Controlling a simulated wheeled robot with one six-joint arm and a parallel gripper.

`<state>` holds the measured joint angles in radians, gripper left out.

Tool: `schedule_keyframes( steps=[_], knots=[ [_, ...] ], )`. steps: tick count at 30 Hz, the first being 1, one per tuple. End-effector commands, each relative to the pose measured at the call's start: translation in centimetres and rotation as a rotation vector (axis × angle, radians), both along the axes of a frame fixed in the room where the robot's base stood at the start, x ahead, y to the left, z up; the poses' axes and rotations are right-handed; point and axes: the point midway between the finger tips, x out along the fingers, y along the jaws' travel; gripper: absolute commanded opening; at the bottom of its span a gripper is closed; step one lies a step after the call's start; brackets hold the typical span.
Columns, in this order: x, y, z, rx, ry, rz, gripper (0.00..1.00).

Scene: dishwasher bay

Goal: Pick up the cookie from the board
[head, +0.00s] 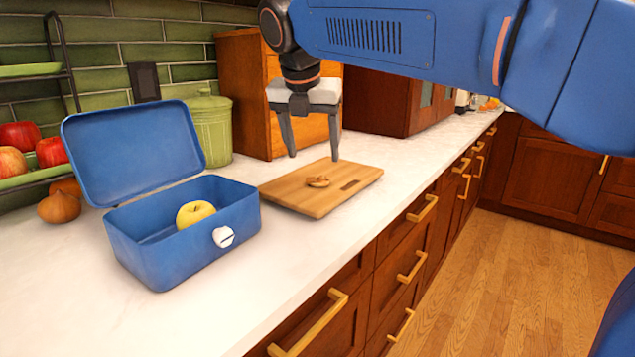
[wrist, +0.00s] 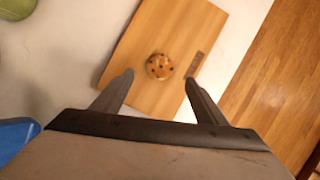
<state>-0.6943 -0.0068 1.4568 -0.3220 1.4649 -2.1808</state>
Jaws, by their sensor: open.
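A round brown cookie with dark chips (head: 318,181) lies on a wooden cutting board (head: 290,197) on the counter. In the wrist view the cookie (wrist: 159,66) sits near the middle of the board (wrist: 165,25), beside a dark slot in it. My gripper (head: 313,157) points down above the board, its fingers apart with nothing between them. In the wrist view the cookie shows just beyond the two fingertips of my gripper (wrist: 158,78), between their lines. The cookie is fully visible in both views.
An open blue lunch box (head: 180,263) holding a yellow apple (head: 195,213) stands left of the board. A green canister (head: 211,125) and a wooden cabinet box (head: 245,90) stand behind. The counter's front edge runs close to the board's right side.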

Motion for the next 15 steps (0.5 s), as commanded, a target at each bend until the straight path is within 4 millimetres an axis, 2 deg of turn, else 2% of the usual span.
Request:
schedule_keyframes(
  steps=[3, 10, 15],
  knots=[
    [0.5, -0.2, -1.1, 0.000, 0.001, -0.001, 0.66],
    [0.9, -0.3, -2.5, -0.001, 0.001, -0.002, 0.66],
    [1.6, -0.6, -4.7, -0.001, 0.002, -0.002, 0.66]
  ],
)
